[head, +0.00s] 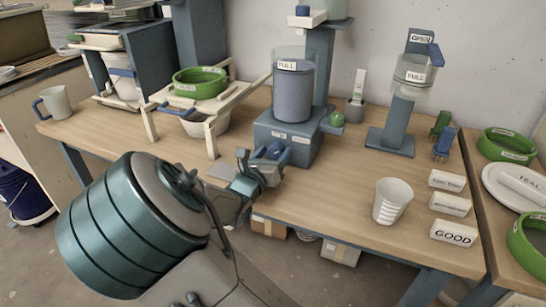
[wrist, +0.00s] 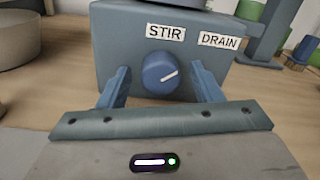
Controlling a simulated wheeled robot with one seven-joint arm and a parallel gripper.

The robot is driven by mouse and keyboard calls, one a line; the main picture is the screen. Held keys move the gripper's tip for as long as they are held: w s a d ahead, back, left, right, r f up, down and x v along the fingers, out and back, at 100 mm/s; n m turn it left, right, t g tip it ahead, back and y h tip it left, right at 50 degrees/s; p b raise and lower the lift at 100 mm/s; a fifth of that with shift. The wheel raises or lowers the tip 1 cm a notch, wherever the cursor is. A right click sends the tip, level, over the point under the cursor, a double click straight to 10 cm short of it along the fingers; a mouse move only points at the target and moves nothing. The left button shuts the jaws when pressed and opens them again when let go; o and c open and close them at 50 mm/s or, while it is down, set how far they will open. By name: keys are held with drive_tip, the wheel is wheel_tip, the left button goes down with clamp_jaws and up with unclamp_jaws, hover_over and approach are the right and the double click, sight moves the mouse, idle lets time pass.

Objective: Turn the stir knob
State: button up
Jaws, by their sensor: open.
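The stir knob (wrist: 161,73) is a round blue dial with a white pointer line, on the front of a blue-grey box (wrist: 118,30) under a "STIR" label (wrist: 165,32). The pointer slants up to the right. My gripper (wrist: 160,80) is open, its two fingers on either side of the knob in the wrist view; I cannot tell whether they touch it. In the head view my gripper (head: 262,160) is at the front of the box (head: 300,148) and hides most of the knob. A "FULL" container (head: 293,92) stands on the box.
A "DRAIN" label (wrist: 219,41) is right of the stir label. A green knob (head: 337,118) sits on the machine's right side. A striped cup (head: 393,201) and white label blocks (head: 453,232) stand at right. Left is a rack with a green ring (head: 200,82). The table between is clear.

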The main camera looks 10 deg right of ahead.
drive_tip(key=shift+w+d, duration=0.15)
drive_tip(key=c, duration=1)
drive_tip(key=shift+m, duration=0.4)
drive_tip(key=m+b, duration=0.1)
drive_tip(key=m, duration=0.2)
drive_tip(key=shift+f+m+b, duration=0.15)
drive_tip(key=shift+m+b, duration=0.15)
drive_tip(key=shift+b, duration=0.1)
drive_tip(key=m+b, duration=0.2)
drive_tip(key=m, duration=0.1)
drive_tip(key=shift+m+b, duration=0.8)
drive_tip(key=shift+b, duration=0.05)
